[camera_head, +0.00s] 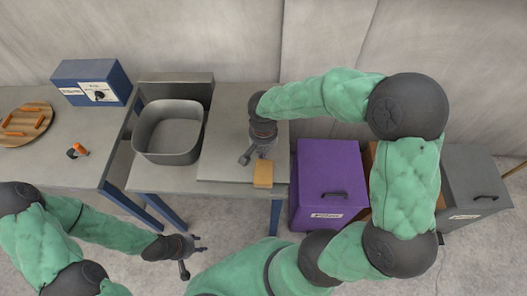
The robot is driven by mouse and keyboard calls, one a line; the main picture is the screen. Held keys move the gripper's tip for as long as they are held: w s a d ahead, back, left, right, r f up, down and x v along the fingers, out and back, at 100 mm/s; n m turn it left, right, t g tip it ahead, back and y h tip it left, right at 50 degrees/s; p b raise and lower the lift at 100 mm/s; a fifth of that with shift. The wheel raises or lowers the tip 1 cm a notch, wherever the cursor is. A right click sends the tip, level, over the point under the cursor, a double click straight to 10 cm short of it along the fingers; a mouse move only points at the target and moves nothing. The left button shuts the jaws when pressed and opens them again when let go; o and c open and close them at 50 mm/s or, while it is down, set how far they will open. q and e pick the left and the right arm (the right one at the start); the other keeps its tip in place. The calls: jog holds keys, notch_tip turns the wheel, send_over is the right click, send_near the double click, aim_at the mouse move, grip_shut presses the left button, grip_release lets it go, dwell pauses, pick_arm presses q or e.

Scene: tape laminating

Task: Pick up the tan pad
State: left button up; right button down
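The tan pad (263,174) is a small orange-tan block at the front right edge of the grey table, on or beside a flat grey board (222,168). My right gripper (256,158) points down just behind the pad, with its fingers spread. It looks empty, and whether a finger touches the pad cannot be made out. My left gripper (194,256) is open and empty, in front of the table and away from the pad.
A deep grey basin (138,140) stands left of the board. Further left are a blue control box (77,83), a round wooden board (40,120) with orange-handled items and a small orange-handled tool (80,149). A purple bin (318,166) and a grey bin (470,165) stand at right.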

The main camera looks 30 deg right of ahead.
notch_tip(320, 180, up, 11)
jog(key=c, duration=1.9)
grip_release()
jog(key=shift+r, duration=0.25)
jog(key=o, duration=0.5)
jog(key=shift+r, duration=0.2)
jog(key=o, duration=1.4)
jog(key=s+p, duration=0.1)
jog(key=p, duration=0.1)
jog(key=s+p, duration=0.1)
jog(key=p, duration=0.1)
jog(key=shift+a+r+g+p, duration=0.2)
jog(key=shift+a+g+p, duration=0.1)
jog(key=shift+g+p, duration=0.1)
jog(key=y, duration=0.1)
send_over(267, 171)
jog(key=shift+g, duration=0.4)
notch_tip(267, 171, down, 7)
jog(key=shift+w+p, duration=0.15)
jog(key=shift+p, duration=0.2)
jog(key=shift+s+f+b, duration=0.2)
jog(key=shift+f+b, duration=0.9)
jog(key=shift+f, duration=1.4)
